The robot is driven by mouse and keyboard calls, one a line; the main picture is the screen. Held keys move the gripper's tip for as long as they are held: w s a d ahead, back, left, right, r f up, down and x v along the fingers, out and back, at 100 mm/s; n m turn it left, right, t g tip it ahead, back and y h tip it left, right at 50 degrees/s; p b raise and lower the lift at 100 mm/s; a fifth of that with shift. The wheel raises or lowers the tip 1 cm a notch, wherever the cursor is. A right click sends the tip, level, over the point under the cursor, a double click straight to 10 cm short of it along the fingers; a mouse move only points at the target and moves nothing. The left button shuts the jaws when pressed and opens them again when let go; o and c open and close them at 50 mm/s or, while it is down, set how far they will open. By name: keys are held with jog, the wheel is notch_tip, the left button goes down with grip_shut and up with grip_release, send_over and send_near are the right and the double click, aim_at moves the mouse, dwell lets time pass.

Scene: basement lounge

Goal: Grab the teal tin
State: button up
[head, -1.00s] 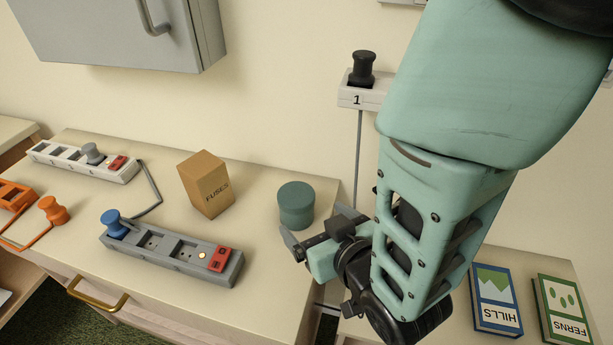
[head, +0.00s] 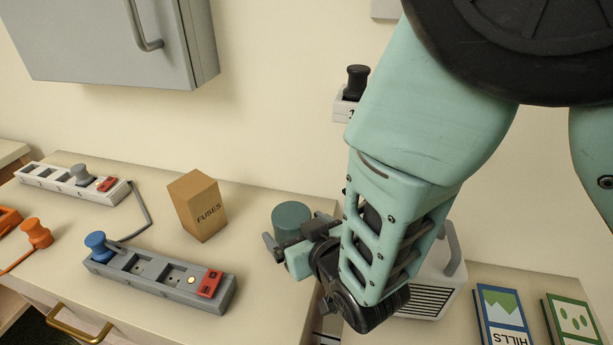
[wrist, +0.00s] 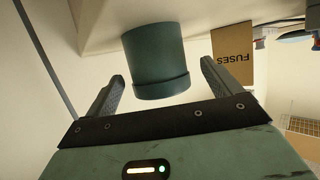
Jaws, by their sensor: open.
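The teal tin (head: 291,217) is a short round container standing on the cabinet top near its right edge, partly hidden by my gripper in the head view. My gripper (head: 275,240) is just in front of it. In the wrist view the tin (wrist: 154,58) sits between the two open fingers of my gripper (wrist: 160,82), with a gap visible on each side. The fingers do not appear to touch it.
A fuses box (head: 200,206) stands left of the tin. A grey power strip (head: 160,275) with a blue plug lies at the front. A white strip (head: 72,183) lies behind it. Books (head: 503,315) lie on the lower surface at right.

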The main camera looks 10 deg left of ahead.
jog(key=shift+x, duration=1.8)
jog(key=shift+d+f, duration=0.15)
jog(key=c, duration=1.2)
